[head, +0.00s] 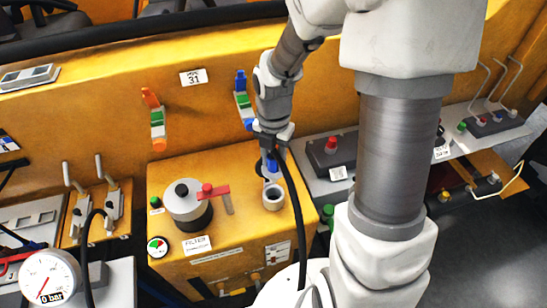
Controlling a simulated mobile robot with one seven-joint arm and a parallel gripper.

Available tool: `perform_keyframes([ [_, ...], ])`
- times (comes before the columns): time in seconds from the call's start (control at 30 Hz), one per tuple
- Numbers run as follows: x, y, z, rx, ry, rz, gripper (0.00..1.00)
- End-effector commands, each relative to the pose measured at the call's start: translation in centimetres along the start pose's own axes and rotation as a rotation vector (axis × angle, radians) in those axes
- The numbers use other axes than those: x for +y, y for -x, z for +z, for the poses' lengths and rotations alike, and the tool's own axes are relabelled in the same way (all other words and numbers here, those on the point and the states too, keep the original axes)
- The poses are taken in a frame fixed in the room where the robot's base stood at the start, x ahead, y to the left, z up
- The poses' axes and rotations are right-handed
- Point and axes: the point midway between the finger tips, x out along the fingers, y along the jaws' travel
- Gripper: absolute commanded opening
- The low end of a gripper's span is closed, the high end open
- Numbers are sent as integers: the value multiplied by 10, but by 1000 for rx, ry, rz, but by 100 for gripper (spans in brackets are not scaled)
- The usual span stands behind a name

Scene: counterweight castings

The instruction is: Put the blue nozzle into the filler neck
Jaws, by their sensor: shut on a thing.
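The blue nozzle (272,164) hangs below my gripper (271,150), which is shut on it. A black hose (290,190) runs from beside the gripper down past the right of the filler neck. The filler neck (273,200) is a pale round collar with a dark opening on top of the yellow box. In the head view the nozzle appears just above and behind the neck's opening. Its lower end is near the neck, and I cannot tell the exact gap. The fingertips are small and partly hidden.
A grey filter canister (188,201) with a red lever (209,189) stands left of the neck on the yellow box (170,262). Behind is a yellow wall with coloured levers (154,121). A grey panel with a red button (331,145) is to the right.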

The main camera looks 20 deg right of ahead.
Motion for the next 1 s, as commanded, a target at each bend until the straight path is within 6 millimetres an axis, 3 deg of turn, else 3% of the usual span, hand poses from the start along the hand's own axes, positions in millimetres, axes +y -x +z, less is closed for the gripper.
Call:
perform_keyframes([
  [0.5,0,-49,0,0,1,-1,0],
  [1.0,0,-56,0,0,0,-1,0],
])
